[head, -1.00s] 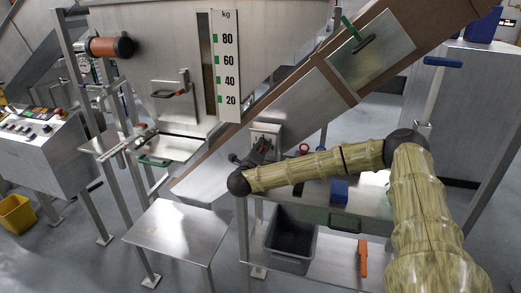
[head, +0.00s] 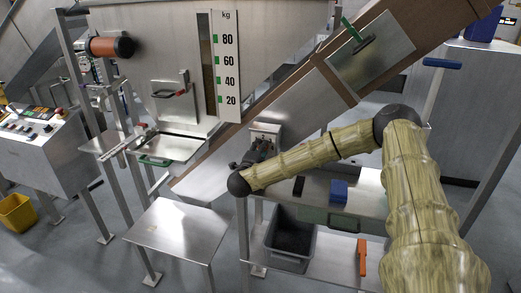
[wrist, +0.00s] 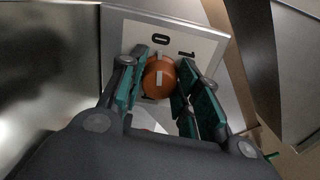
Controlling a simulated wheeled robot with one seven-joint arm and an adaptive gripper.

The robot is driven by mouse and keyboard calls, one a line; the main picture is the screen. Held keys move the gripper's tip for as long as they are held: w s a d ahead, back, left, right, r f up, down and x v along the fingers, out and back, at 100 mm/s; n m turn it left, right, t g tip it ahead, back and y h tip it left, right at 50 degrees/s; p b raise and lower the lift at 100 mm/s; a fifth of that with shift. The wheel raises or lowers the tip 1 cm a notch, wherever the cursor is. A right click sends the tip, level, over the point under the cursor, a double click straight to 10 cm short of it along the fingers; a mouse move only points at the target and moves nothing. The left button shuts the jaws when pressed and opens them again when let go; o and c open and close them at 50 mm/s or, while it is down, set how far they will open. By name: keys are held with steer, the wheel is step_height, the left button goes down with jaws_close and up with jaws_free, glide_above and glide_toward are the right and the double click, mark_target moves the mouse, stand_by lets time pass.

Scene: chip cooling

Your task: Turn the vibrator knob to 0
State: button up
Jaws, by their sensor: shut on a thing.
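The vibrator knob (wrist: 158,88) is round and orange with a white pointer line, on a pale panel (wrist: 207,45) marked 0 and 1 in the wrist view. The line points roughly at the 0, which lies just above the knob in the picture. My gripper (wrist: 164,73) has its green-padded fingers shut on the knob, one on each side. In the head view my gripper (head: 256,152) is at the front of the small grey control box (head: 265,128), and the knob is hidden there.
Below my arm stands a metal table (head: 365,190) with a blue block (head: 339,191) and a dark object (head: 298,186). A grey bin (head: 291,235) and an orange tool (head: 362,258) are lower. The sloping chute (head: 290,103) rises close behind the box.

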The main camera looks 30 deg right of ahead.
stand_by(0.3)
steer(key=o, duration=1)
steer(key=shift+a, duration=0.1)
steer(key=v, duration=1.1)
steer(key=shift+s+a, duration=0.25)
steer(key=shift+s, duration=0.1)
steer(key=shift+f, duration=0.1)
